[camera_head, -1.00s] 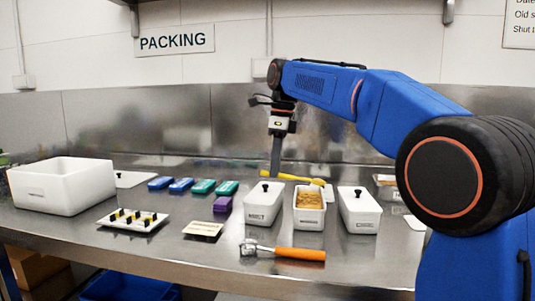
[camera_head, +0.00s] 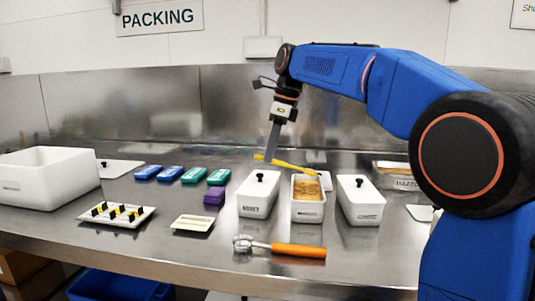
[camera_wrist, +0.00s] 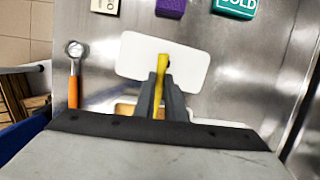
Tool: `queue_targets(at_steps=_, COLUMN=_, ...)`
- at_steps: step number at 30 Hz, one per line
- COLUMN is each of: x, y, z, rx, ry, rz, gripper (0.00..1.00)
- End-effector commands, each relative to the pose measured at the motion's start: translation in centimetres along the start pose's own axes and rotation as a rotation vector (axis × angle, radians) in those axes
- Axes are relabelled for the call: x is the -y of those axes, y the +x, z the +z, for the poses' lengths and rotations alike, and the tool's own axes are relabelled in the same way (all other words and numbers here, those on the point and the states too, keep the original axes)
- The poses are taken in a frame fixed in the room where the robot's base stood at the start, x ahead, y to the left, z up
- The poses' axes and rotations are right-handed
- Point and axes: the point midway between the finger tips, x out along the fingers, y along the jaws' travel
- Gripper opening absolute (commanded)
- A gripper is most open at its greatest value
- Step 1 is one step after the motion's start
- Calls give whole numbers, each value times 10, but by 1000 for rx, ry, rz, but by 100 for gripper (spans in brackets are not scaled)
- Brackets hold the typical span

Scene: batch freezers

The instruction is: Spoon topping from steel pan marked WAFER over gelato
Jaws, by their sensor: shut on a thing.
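My gripper (camera_head: 271,155) is shut on a yellow spoon-like tool (camera_head: 290,165). The tool is held above and behind the white pans, slanting down to the right. Its handle (camera_wrist: 161,78) shows between the fingers in the wrist view; whether its far end carries anything cannot be seen. An open white pan (camera_head: 307,212) holds tan-brown gelato (camera_head: 307,188), below and right of the fingers. A steel pan (camera_head: 404,184) stands at the back right, partly behind my arm; its label seems to read HAZEL. I can read no WAFER label.
Lidded white pans stand left (camera_head: 257,205) and right (camera_head: 358,208) of the open one. An orange-handled scoop (camera_head: 285,250) lies in front.

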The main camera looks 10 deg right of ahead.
Motion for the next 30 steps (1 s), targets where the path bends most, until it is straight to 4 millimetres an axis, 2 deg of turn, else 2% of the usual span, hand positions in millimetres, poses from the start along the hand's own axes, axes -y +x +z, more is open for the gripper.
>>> queue_targets(at_steps=11, x=1, y=-29, z=-11, rx=235, ry=9, rz=-2, gripper=0)
queue_targets(at_steps=30, x=2, y=-68, z=-44, rx=633, ry=19, rz=-2, gripper=0)
